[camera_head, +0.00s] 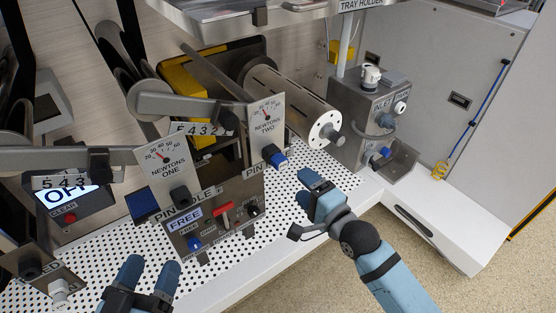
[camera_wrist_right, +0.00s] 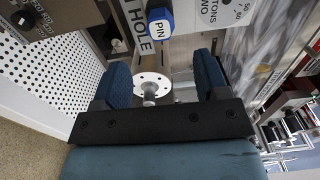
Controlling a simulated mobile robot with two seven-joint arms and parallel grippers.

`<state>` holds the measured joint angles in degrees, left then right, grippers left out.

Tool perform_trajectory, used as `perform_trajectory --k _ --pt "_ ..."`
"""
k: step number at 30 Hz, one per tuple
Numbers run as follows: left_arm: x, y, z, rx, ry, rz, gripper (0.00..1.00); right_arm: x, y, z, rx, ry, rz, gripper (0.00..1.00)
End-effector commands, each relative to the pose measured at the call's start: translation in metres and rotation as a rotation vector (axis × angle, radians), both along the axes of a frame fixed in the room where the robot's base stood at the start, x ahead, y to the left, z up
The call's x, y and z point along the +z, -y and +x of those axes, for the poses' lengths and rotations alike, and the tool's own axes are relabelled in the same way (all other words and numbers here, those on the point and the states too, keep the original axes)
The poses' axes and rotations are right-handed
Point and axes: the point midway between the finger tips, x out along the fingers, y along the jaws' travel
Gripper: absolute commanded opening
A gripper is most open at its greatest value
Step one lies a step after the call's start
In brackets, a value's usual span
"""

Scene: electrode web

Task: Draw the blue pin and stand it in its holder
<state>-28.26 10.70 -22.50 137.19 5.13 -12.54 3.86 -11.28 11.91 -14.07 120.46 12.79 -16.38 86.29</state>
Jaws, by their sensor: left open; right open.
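The blue pin (camera_head: 280,161) sits in the panel below the NEWTONS TWO dial, beside a label beginning PIN. In the right wrist view its blue head (camera_wrist_right: 160,23), marked PIN, is beyond the fingers, next to a PIN HOLE label. My right gripper (camera_head: 315,190) is open and empty, to the right of and nearer than the pin, apart from it. Its two fingers (camera_wrist_right: 165,82) show spread in its wrist view. My left gripper (camera_head: 148,276) is open and empty at the bottom left, above the perforated bench. I cannot tell which thing is the pin's holder.
A control panel (camera_head: 211,222) with a FREE sign, a red handle and a blue knob stands between my grippers. A metal roller (camera_head: 291,97) lies behind the pin. A grey INLET box (camera_head: 362,112) stands at right. The perforated bench (camera_head: 262,229) is bare in front.

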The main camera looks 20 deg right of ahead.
Motion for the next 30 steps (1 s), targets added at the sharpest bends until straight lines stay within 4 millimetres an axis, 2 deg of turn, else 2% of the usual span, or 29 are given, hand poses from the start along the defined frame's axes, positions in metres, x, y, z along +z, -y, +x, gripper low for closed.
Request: perform_trajectory --k 8,11,14,18,20,23,30 --pt "-0.002 0.001 -0.001 0.0 0.008 -0.014 0.65 -0.001 -0.002 0.006 0.001 0.003 0.001 0.68" --pt "0.0 0.003 -0.002 -0.007 0.031 -0.036 0.65 -0.002 -0.005 0.015 0.001 0.004 0.001 0.68" --pt "0.023 0.007 -0.004 -0.032 0.117 -0.073 0.65 -0.003 -0.01 0.028 0.001 0.005 0.0 0.68" --pt "0.005 0.009 -0.002 -0.044 0.065 -0.053 0.65 -0.003 -0.017 0.048 0.001 0.005 0.001 0.68" --pt "0.016 0.008 -0.003 -0.04 0.072 -0.057 0.65 0.004 -0.02 0.055 0.001 0.002 0.002 0.68" --pt "0.023 0.008 -0.004 -0.033 0.094 -0.066 0.65 0.003 -0.024 0.067 0.001 0.0 0.0 0.68" --pt "0.02 0.005 -0.003 -0.022 0.084 -0.055 0.65 0.001 -0.03 0.083 0.001 0.001 0.0 0.68"
